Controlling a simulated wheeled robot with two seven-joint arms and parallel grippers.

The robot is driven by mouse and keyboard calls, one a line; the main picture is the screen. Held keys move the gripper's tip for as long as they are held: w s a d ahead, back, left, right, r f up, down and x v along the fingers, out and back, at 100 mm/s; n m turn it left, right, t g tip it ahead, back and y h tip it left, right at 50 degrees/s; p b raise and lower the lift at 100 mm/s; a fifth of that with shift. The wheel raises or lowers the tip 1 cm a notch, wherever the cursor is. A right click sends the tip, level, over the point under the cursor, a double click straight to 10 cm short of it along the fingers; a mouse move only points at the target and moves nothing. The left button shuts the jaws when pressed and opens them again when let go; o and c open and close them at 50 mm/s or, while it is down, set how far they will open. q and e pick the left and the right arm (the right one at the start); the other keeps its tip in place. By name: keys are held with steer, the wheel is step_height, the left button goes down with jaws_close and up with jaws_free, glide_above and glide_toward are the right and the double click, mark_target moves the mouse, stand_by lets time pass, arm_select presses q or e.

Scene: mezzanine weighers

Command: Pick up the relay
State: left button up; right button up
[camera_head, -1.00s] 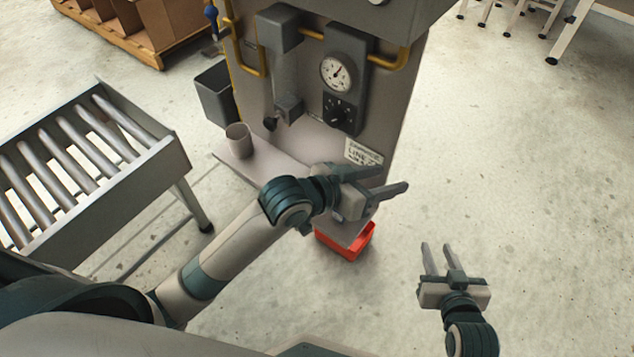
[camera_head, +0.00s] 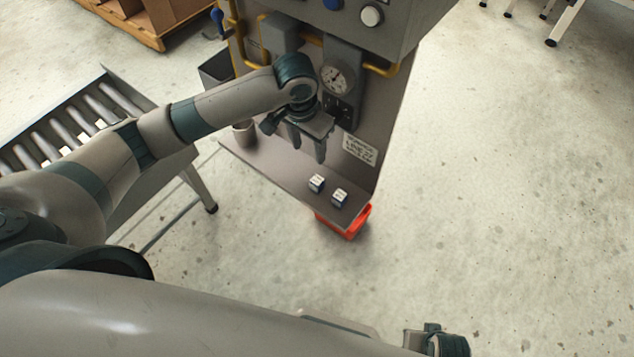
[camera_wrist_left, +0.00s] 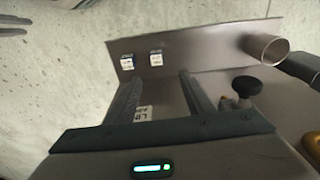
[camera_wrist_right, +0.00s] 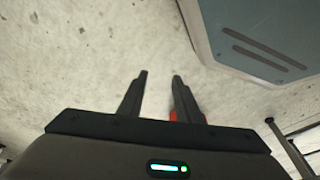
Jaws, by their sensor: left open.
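Two small white-and-dark blocks sit apart on the grey shelf (camera_head: 268,171) of the weigher; I cannot tell which one is the relay. The left block (camera_head: 316,183) and the right block (camera_head: 339,197) also show in the left wrist view, as the block nearer the cup (camera_wrist_left: 156,58) and the farther block (camera_wrist_left: 127,61). My left gripper (camera_head: 307,152) is open and empty above the shelf, just behind the blocks, fingers pointing down. My right gripper is mostly out of the head view at the bottom; the right wrist view shows its fingers (camera_wrist_right: 160,76) apart and empty.
A grey cup (camera_head: 243,133) stands on the shelf's left end. The panel with a dial gauge (camera_head: 334,77) and yellow pipes rises behind. A red bin (camera_head: 352,226) is below the shelf's front corner. A roller conveyor (camera_head: 70,125) stands left.

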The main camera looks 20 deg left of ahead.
arm_select(q)
steer(key=b, duration=0.1)
glide_above(317, 180)
steer(key=a, duration=0.1)
steer(key=f, duration=1.1)
steer(key=shift+s+f, duration=0.2)
steer(key=shift+f, duration=0.35)
arm_select(e)
steer(key=v, duration=0.3)
steer(key=shift+w+a+r, duration=0.1)
steer(key=shift+w+r, duration=0.15)
steer(key=shift+r, duration=0.2)
steer(key=shift+w, duration=0.2)
arm_select(q)
steer(key=shift+d+f, duration=0.15)
steer(key=shift+f, duration=0.5)
steer(key=f, duration=0.3)
steer(key=shift+w+d+b, duration=0.2)
steer(key=shift+d+b, duration=0.1)
steer(key=shift+b, duration=0.1)
steer(key=shift+f, duration=0.45)
arm_select(e)
steer(key=shift+w+a+r, duration=0.1)
steer(key=shift+r, duration=0.9)
